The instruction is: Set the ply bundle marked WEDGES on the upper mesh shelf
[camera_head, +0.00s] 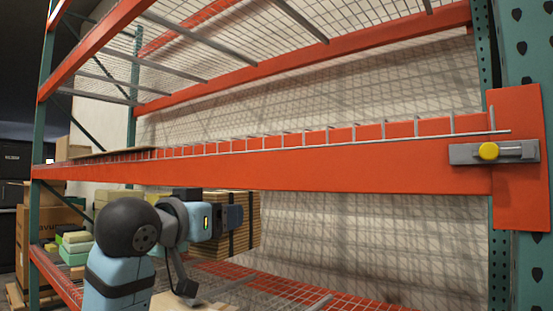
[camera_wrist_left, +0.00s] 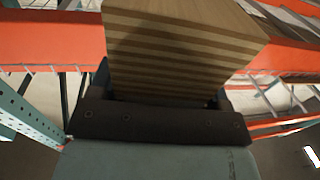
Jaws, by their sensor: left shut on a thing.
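A ply bundle (camera_head: 244,225) of striped layers is held in my left gripper (camera_head: 228,217), in front of the rack. In the head view its top lies just under the lower edge of the middle orange beam (camera_head: 290,165). In the left wrist view the bundle (camera_wrist_left: 180,50) fills the space between the jaws of the gripper (camera_wrist_left: 160,105), with orange beam showing on both sides. No WEDGES marking is legible. Mesh shelving (camera_head: 215,35) shows at the top of the rack, and a wire mesh edge runs along the middle beam. My right gripper is out of view.
A teal upright (camera_head: 525,60) with a yellow-knobbed latch (camera_head: 488,151) stands at the right. A flat board (camera_head: 115,153) lies on the middle level at the left. Boxes and stacked pieces (camera_head: 75,245) sit lower left. A red mesh deck (camera_head: 270,280) lies below.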

